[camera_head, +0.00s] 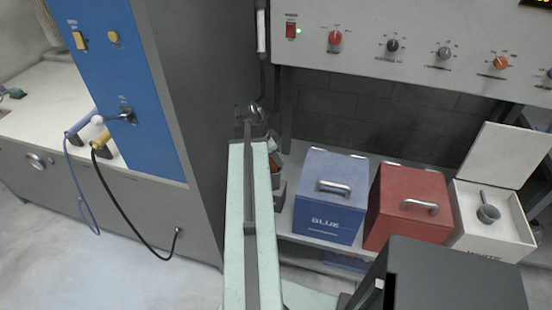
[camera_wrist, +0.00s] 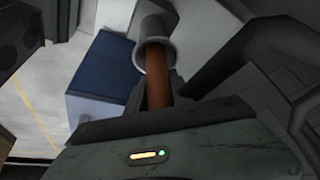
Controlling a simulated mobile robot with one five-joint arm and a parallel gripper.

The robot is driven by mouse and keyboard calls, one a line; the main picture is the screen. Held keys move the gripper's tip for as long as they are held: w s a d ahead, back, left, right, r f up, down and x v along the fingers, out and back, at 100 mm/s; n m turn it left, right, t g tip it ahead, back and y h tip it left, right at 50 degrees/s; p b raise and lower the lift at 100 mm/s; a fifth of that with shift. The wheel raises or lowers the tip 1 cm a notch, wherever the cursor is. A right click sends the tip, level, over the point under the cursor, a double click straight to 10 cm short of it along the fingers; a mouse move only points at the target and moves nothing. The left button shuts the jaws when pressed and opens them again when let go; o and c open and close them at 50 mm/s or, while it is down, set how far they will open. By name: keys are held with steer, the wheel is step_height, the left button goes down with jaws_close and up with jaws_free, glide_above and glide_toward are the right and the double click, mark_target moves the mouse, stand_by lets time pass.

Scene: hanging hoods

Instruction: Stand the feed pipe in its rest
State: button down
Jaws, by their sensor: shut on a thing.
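My gripper (camera_wrist: 152,98) is shut on a brown-orange pipe, which I take to be the feed pipe (camera_wrist: 157,75). In the wrist view the pipe runs up from between the dark jaws to a grey, open, cup-like end (camera_wrist: 154,45). In the head view my gripper (camera_head: 249,118) is at the far end of my pale green arm, by the edge of the grey cabinet side. The jaws and the pipe are mostly hidden there, with only a small shiny grey part showing. I cannot pick out the rest for the pipe.
A blue box (camera_head: 332,190) and a red box (camera_head: 405,205) stand closed on a low shelf. Beside them an open white box (camera_head: 490,235) holds a grey ladle (camera_head: 487,208). A control panel (camera_head: 430,45) overhangs them. A blue-fronted cabinet (camera_head: 120,70) and a white bench with corded tools are left.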

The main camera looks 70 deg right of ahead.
steer(key=shift+f+b, duration=0.5)
steer(key=shift+f, duration=0.2)
steer(key=c, duration=1.1)
jaws_free()
steer(key=shift+o, duration=0.2)
steer(key=shift+r, duration=0.1)
steer(key=p+v, duration=0.7)
steer(key=shift+r, duration=0.35)
steer(key=shift+w+a+r, duration=0.1)
